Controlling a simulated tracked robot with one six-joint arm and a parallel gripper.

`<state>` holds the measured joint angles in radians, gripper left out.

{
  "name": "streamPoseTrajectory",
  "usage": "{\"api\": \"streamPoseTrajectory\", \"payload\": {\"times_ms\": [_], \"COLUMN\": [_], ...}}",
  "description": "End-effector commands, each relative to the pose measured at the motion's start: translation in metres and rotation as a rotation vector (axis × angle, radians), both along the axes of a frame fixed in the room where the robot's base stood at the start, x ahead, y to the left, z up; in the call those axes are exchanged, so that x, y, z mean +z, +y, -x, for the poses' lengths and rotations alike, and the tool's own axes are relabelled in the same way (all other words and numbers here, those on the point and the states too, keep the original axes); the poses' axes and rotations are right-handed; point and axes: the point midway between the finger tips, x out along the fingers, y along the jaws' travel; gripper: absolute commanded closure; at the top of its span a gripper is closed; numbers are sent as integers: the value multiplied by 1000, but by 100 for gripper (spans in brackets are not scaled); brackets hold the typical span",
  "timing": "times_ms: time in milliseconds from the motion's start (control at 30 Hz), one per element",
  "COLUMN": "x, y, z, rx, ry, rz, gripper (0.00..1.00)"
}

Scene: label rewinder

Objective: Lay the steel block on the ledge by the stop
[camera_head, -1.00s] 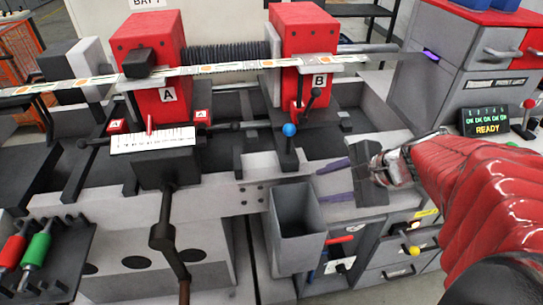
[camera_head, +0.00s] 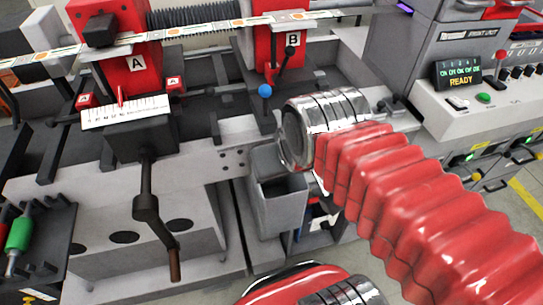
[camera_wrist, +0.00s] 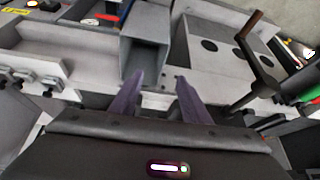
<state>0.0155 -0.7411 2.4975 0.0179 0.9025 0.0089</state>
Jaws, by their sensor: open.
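My gripper (camera_wrist: 155,95) shows in the wrist view as two purple fingers standing apart with nothing between them. In the head view my own red-sleeved arm and its chrome joint hide it. Below the fingers, the wrist view shows a pale grey front beam (camera_wrist: 85,85) of the machine. I cannot make out the steel block in either view. I cannot tell for sure which surface is the ledge or which part is the stop.
An open grey bin (camera_head: 280,205) hangs at the machine's front and also shows in the wrist view (camera_wrist: 145,50). A black crank (camera_head: 147,205) juts out to its left. A blue-knobbed lever (camera_head: 265,91) stands behind. A control cabinet (camera_head: 455,105) reading READY is at the right.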

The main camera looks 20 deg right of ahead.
Motion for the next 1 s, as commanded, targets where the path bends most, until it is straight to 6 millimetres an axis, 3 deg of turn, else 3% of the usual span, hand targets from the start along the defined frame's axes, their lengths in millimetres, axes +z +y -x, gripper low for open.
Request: {"api": "streamPoseTrajectory", "payload": {"times_ms": [667, 767, 1000], "x": [1, -4, -17], "y": [-5, -16, -64], "z": [1, 0, -11], "rx": [7, -31, -190], "ry": [-7, 11, 87], "rz": [22, 22, 7], "gripper": [55, 55, 55]}}
